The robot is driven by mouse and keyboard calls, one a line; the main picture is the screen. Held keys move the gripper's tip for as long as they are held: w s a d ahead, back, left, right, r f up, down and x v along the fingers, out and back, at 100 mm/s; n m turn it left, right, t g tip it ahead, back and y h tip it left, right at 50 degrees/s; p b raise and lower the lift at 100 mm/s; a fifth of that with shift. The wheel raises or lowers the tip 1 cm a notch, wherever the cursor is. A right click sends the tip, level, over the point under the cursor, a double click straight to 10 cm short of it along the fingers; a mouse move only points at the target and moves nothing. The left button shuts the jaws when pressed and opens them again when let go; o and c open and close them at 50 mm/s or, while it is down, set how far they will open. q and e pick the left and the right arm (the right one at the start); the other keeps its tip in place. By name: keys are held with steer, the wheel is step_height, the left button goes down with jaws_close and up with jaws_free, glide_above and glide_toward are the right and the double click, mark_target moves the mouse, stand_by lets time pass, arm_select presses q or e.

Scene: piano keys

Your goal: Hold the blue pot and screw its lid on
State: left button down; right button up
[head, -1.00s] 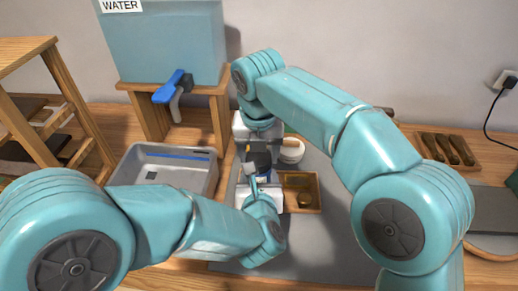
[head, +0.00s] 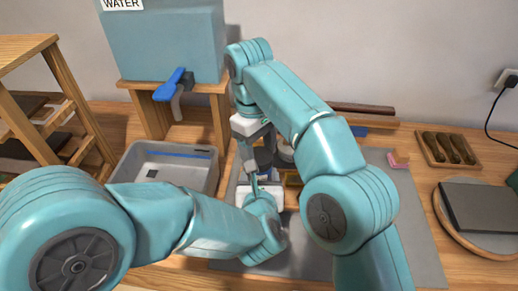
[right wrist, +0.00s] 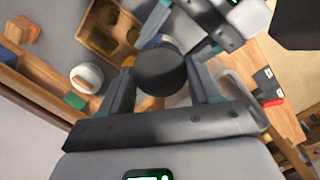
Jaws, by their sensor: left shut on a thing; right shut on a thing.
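The dark blue pot (head: 263,158) stands on the grey mat between my grippers, mostly covered by them in the head view. My left gripper (head: 258,177) is shut on the pot from the front. My right gripper (head: 256,143) is above the pot. In the right wrist view, a dark round lid (right wrist: 160,72) sits between the two fingers of my right gripper (right wrist: 163,88), which is shut on it. The lid is over the pot, but I cannot tell whether its thread is engaged. My left gripper also shows in the right wrist view (right wrist: 212,22).
A white round jar (right wrist: 87,77) and a wooden compartment tray (right wrist: 112,32) are close by. A grey bin (head: 172,168) is on the left, before the water tank (head: 165,45) with its blue tap.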

steer(key=m, duration=0.5)
steer(key=shift+d+m+y, duration=0.1)
steer(key=shift+m+y, duration=0.2)
steer(key=m, duration=0.3)
steer(key=shift+w, duration=0.1)
steer(key=m, duration=0.4)
steer(key=shift+m+y, duration=0.4)
steer(key=m, duration=0.3)
steer(key=o, duration=1)
steer(key=shift+r, duration=2.25)
